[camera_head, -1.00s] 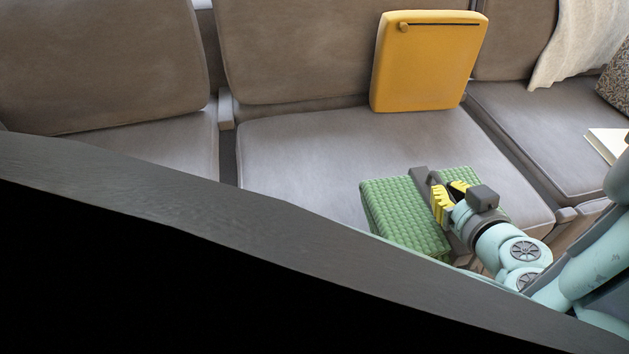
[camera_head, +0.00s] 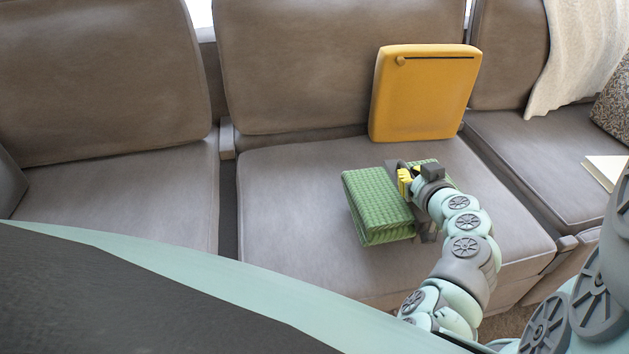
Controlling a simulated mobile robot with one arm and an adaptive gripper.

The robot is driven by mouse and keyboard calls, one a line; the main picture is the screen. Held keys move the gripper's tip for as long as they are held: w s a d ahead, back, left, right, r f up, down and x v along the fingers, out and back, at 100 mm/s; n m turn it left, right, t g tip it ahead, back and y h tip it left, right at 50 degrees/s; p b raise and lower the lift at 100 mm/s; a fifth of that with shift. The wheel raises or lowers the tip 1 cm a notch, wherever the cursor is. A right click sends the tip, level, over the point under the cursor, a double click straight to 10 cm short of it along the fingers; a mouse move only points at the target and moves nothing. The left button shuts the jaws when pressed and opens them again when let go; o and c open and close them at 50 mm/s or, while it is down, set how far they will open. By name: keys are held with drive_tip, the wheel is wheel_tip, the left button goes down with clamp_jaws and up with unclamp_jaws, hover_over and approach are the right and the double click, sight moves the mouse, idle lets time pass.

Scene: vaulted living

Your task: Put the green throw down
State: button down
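The green throw (camera_head: 379,208) is a folded, woven-textured bundle over the middle seat cushion of the sofa (camera_head: 290,200). My gripper (camera_head: 408,184) is around the throw's right part, with one finger on top and dark parts showing at its front right side. The gripper and wrist hide part of the throw, and a bit of green shows behind them. The throw looks close to the cushion; I cannot tell whether its underside touches it.
A yellow-orange cushion (camera_head: 424,95) leans on the backrest behind the throw. A cream blanket (camera_head: 575,60), a patterned pillow (camera_head: 613,95) and a pale book (camera_head: 607,171) are on the right seat. The left half of the middle seat is clear.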

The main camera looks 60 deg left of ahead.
sight(427, 221)
drive_tip(key=shift+w+a, duration=0.2)
drive_tip(key=shift+a, duration=0.45)
drive_tip(key=shift+d+f+b, duration=0.1)
drive_tip(key=shift+f+b, duration=0.75)
drive_tip(key=shift+f, duration=0.9)
drive_tip(key=shift+w, duration=0.1)
drive_tip(key=c, duration=1.1)
unclamp_jaws()
drive_tip(key=shift+f, duration=0.1)
drive_tip(key=shift+c, duration=0.2)
drive_tip(key=v, duration=1.1)
drive_tip(key=shift+w+f+p, duration=0.1)
drive_tip(key=shift+w+p, duration=0.05)
drive_tip(key=shift+p, duration=0.25)
drive_tip(key=shift+s+d+r, duration=0.3)
drive_tip(key=shift+d, duration=0.2)
